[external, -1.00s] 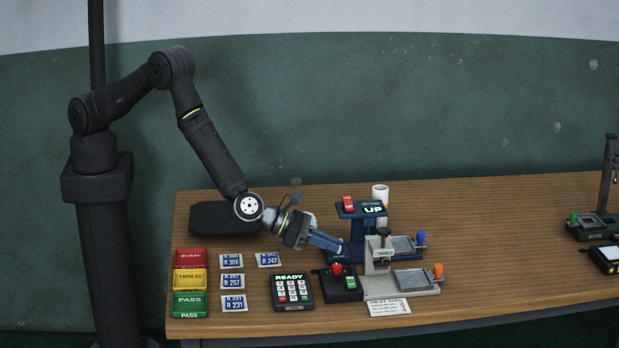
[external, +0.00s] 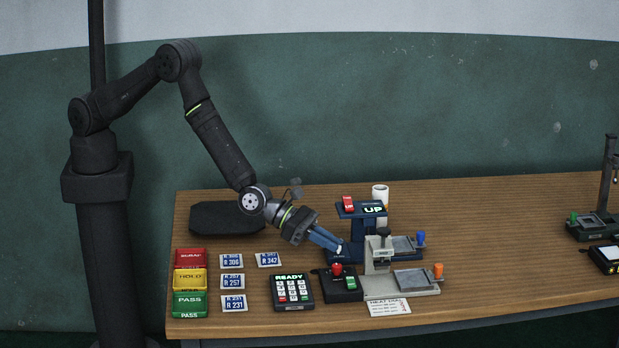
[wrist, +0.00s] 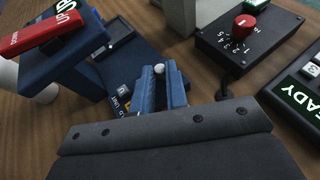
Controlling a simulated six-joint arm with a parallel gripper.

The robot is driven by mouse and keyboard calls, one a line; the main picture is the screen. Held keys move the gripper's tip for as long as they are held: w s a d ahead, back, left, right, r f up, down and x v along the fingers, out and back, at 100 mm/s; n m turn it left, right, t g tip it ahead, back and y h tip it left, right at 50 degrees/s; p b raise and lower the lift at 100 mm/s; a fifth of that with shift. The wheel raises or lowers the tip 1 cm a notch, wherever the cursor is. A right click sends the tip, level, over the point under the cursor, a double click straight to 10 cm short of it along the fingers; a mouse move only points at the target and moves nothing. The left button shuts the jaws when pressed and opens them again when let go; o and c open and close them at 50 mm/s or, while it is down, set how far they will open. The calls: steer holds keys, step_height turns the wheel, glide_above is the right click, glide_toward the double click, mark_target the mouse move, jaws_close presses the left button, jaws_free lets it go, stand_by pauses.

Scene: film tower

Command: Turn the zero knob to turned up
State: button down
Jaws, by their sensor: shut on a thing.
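My gripper (external: 339,249) reaches down to the left side of the blue unit (external: 372,250). In the wrist view, its blue fingers (wrist: 160,76) are closed around a small pale round knob, apparently the zero knob (wrist: 159,68), at the fingertips. Only the knob's rounded end shows; the rest is hidden by the fingers, and no marking on it can be read. The blue unit also shows in the wrist view (wrist: 90,50), with a lit "UP" display (external: 374,209) on top.
A red switch (external: 348,203) sits on the blue unit's top. A black box with a red dial (external: 337,269) and a keypad (external: 291,291) stand close by in front.

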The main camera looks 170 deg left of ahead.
steer(key=shift+r, duration=0.1)
steer(key=c, duration=1.4)
jaws_free()
steer(key=shift+c, duration=0.2)
steer(key=shift+d, duration=0.1)
steer(key=v, duration=1.7)
steer(key=shift+s+d, duration=0.1)
